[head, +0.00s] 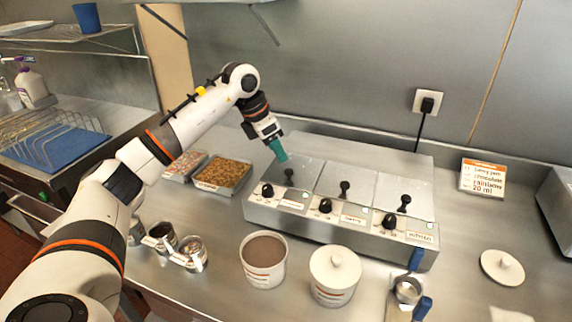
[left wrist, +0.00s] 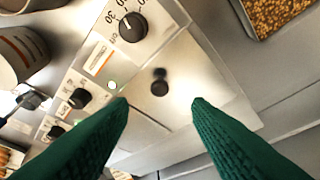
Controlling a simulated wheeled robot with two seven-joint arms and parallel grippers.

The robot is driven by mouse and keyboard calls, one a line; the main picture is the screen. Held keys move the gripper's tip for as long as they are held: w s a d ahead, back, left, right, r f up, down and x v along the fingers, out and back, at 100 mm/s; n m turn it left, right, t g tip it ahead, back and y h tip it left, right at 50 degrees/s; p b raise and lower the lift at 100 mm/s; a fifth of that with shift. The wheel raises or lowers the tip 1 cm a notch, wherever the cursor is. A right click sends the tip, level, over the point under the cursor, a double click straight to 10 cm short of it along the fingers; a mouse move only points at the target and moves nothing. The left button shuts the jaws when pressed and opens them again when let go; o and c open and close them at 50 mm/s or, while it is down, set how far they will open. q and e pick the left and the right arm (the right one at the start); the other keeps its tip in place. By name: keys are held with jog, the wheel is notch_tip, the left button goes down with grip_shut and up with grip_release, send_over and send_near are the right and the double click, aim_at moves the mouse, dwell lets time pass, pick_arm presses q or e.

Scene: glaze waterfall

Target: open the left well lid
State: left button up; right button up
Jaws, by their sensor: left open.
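The steel warmer (head: 330,217) has three wells side by side, each under a flat lid with a black knob. The left well lid (head: 300,172) lies flat and closed, its black knob (head: 289,174) upright near its front. My left gripper (head: 281,156) has green fingers and is above the back left of this lid. In the left wrist view the open fingers (left wrist: 160,103) are spread wide with the left lid's knob (left wrist: 160,82) between and beyond them, apart from both. My right gripper is not in view.
Trays of toppings (head: 222,174) stand left of the warmer. A brown-filled tub (head: 264,260) and a lidded tub (head: 334,276) stand in front. A ladle (head: 408,288) lies at the front right. A sign (head: 482,178) and a round white lid (head: 502,267) are at right.

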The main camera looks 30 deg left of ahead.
aim_at(288, 170)
pick_arm(q)
jog(key=p+x, duration=0.1)
jog(key=x, duration=0.6)
jog(key=shift+d+f, duration=0.1)
jog(key=shift+f, duration=0.05)
grip_shut()
